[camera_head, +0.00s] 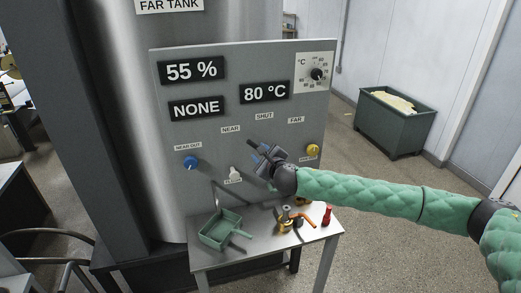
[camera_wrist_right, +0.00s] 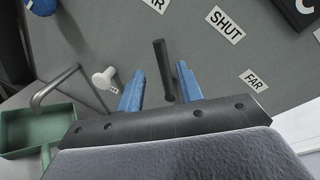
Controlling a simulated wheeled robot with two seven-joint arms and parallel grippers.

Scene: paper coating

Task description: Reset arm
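My right gripper (camera_head: 258,154) is in front of the grey control panel (camera_head: 215,135), below the SHUT label (camera_head: 264,116). In the right wrist view its two blue fingers (camera_wrist_right: 159,68) are apart. A dark lever (camera_wrist_right: 160,58) shows between the fingers, with a gap visible on each side. The lever stands among the NEAR, SHUT and FAR labels. My green-sleeved right arm (camera_head: 370,193) reaches in from the right. My left gripper is not in view.
A small table (camera_head: 210,258) below the panel holds a green tray (camera_head: 222,229), a red object (camera_head: 327,214) and orange-handled items. The panel has a blue knob (camera_head: 190,162), a yellow knob (camera_head: 313,150) and displays. A green bin (camera_head: 396,125) stands at right; floor near it is clear.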

